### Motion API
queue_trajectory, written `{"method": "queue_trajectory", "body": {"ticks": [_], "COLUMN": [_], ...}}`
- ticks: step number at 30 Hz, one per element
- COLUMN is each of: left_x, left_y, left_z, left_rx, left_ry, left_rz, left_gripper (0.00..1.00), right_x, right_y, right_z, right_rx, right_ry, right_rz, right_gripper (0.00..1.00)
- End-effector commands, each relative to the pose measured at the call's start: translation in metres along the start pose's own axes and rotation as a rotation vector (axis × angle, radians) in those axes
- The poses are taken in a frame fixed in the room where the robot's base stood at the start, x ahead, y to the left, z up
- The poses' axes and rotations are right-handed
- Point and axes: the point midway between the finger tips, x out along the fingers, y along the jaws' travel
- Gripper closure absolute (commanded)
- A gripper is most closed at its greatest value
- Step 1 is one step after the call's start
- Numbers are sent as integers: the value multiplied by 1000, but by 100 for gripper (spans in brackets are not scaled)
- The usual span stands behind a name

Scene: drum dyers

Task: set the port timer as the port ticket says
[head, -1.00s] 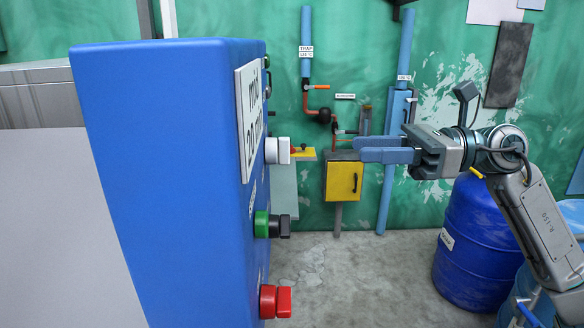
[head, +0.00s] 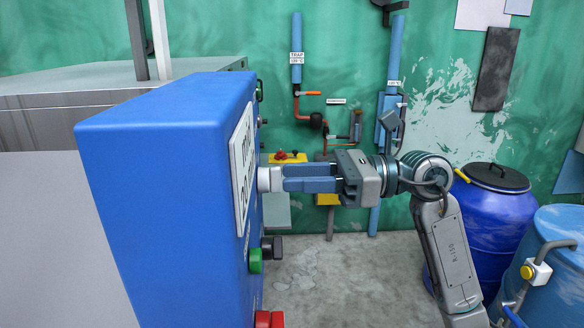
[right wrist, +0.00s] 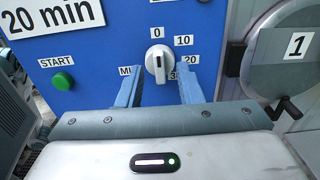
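The white timer knob (head: 270,178) sits on the side of a blue control box (head: 165,150). In the right wrist view the knob (right wrist: 158,64) has marks 0, 10, 20 and a partly hidden 30 around it; its ridge stands about upright, towards 0. A white ticket (right wrist: 50,16) on the box reads "20 min"; in the head view the ticket (head: 242,165) shows slantwise, its upper line cut by the angle. My right gripper (head: 285,178) is open, its blue fingers on either side of the knob, with gaps visible in the right wrist view (right wrist: 159,72). My left gripper is out of view.
A green START button (right wrist: 62,82) is left of the knob. A round door (right wrist: 285,60) marked 1 is to the right. A red button (head: 268,319) sits low on the box. Blue drums (head: 490,215) stand at the right. The floor between is clear.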

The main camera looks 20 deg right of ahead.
Motion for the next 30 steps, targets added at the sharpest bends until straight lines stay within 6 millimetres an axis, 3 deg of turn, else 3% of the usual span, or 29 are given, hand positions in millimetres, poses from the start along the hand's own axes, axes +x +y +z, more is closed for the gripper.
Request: {"method": "queue_trajectory", "body": {"ticks": [6,17,23,30], "left_x": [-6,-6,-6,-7], "left_y": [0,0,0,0], "left_z": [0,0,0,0], "left_rx": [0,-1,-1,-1], "left_ry": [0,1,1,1], "left_rz": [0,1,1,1], "left_gripper": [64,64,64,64], "right_x": [13,16,16,16], "right_y": [0,0,0,0], "right_z": [1,0,0,0], "right_rx": [1,1,1,9], "right_ry": [-1,0,0,0], "right_rz": [1,0,0,0], "right_gripper": [67,67,100,100]}}
